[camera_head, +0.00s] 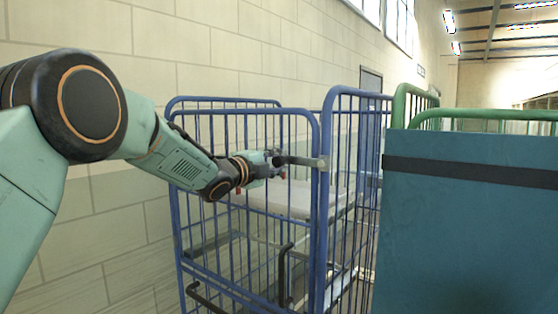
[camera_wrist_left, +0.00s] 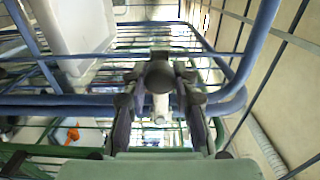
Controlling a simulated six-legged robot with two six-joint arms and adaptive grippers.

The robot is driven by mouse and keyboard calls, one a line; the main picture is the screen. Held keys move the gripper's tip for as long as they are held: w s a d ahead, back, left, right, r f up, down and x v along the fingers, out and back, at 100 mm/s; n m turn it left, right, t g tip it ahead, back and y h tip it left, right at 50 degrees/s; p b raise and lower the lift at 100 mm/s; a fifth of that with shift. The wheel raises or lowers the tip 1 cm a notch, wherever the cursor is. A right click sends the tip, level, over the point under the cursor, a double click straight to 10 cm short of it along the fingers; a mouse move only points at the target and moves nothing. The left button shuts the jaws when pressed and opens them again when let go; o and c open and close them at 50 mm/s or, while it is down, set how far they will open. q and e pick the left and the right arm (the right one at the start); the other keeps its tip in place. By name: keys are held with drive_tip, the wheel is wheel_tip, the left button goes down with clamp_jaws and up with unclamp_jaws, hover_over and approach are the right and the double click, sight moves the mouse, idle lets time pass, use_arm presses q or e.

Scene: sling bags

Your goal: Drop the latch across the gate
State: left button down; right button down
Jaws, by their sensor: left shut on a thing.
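The gate is the barred front of a blue roll cage (camera_head: 245,112), standing left of centre in the head view. The latch (camera_head: 305,161) is a short grey bar lying roughly level near the top right of the gate, its right end at the blue corner post. My left gripper (camera_head: 278,162) is shut on the latch near its left end. In the left wrist view, the latch's dark round end (camera_wrist_left: 160,75) shows between the fingers of the left gripper (camera_wrist_left: 160,100). The fingers partly hide the latch. My right gripper is not in view.
A pale shelf (camera_head: 290,199) lies inside the blue cage. A large teal panel (camera_head: 470,235) with a dark strap stands close at the right, before green-railed cages (camera_head: 480,114). A block wall (camera_head: 190,62) runs behind on the left.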

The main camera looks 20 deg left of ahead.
use_arm(q)
drive_tip(key=shift+f, duration=0.15)
drive_tip(key=c, duration=1.5)
unclamp_jaws()
drive_tip(key=o, duration=0.5)
drive_tip(key=shift+s+a, duration=0.2)
drive_tip(key=shift+a, duration=0.05)
drive_tip(key=shift+c, duration=0.2)
drive_tip(key=shift+w+d, duration=0.15)
drive_tip(key=shift+d, duration=0.05)
drive_tip(key=v, duration=1.2)
